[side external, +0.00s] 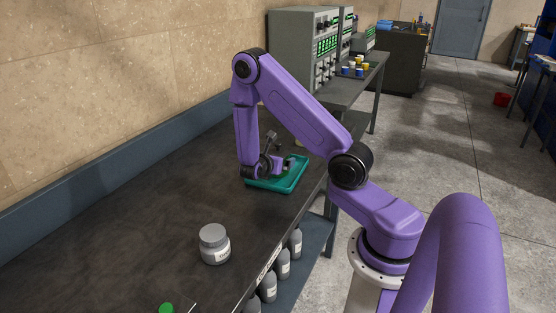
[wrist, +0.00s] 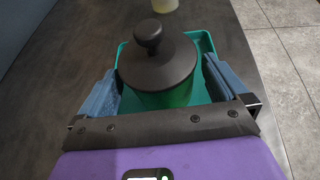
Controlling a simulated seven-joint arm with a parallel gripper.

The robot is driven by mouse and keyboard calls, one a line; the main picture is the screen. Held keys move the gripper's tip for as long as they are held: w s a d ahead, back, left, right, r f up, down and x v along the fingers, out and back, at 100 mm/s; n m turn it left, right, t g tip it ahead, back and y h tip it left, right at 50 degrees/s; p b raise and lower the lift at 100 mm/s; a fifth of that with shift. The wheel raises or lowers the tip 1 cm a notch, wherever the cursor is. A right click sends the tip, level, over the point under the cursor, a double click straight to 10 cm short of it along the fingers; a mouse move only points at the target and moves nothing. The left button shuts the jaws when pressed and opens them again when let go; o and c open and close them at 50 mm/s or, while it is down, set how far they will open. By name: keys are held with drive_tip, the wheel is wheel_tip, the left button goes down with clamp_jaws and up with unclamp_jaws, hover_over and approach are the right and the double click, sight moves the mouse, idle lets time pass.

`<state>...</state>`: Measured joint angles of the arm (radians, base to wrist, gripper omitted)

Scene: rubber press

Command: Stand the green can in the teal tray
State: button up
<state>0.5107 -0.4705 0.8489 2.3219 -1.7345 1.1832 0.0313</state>
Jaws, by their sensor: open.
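The green can (wrist: 172,99), with a dark lid and a round knob, stands upright over the floor of the teal tray (wrist: 207,43) in the wrist view. My gripper (wrist: 164,88) is open, with one blue-grey finger on each side of the can. A gap shows at the left finger; the right finger is close to the lid, and I cannot tell if it touches. In the side view my gripper (side external: 277,169) is low over the teal tray (side external: 276,188), and it mostly hides the can.
A grey jar (side external: 214,245) with a label stands on the dark bench (side external: 130,225), nearer the camera. A green-topped thing (side external: 166,308) is cut off at the bottom edge. A pale yellowish object (wrist: 165,5) lies beyond the tray. Several bottles (side external: 283,264) stand on the shelf below.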

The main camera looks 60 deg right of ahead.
drive_tip(key=s+a+r+m+y, duration=0.3)
drive_tip(key=s+a+r, duration=0.1)
drive_tip(key=a, duration=0.6)
drive_tip(key=s+a+r+m+y, duration=0.25)
drive_tip(key=s+a+r, duration=0.2)
drive_tip(key=a, duration=0.55)
drive_tip(key=s+a+r+m+g+y, duration=0.1)
drive_tip(key=s+a+r+y, duration=0.3)
drive_tip(key=s+a+y, duration=0.4)
drive_tip(key=s+a, duration=0.3)
drive_tip(key=s, duration=0.3)
drive_tip(key=shift+s, duration=0.2)
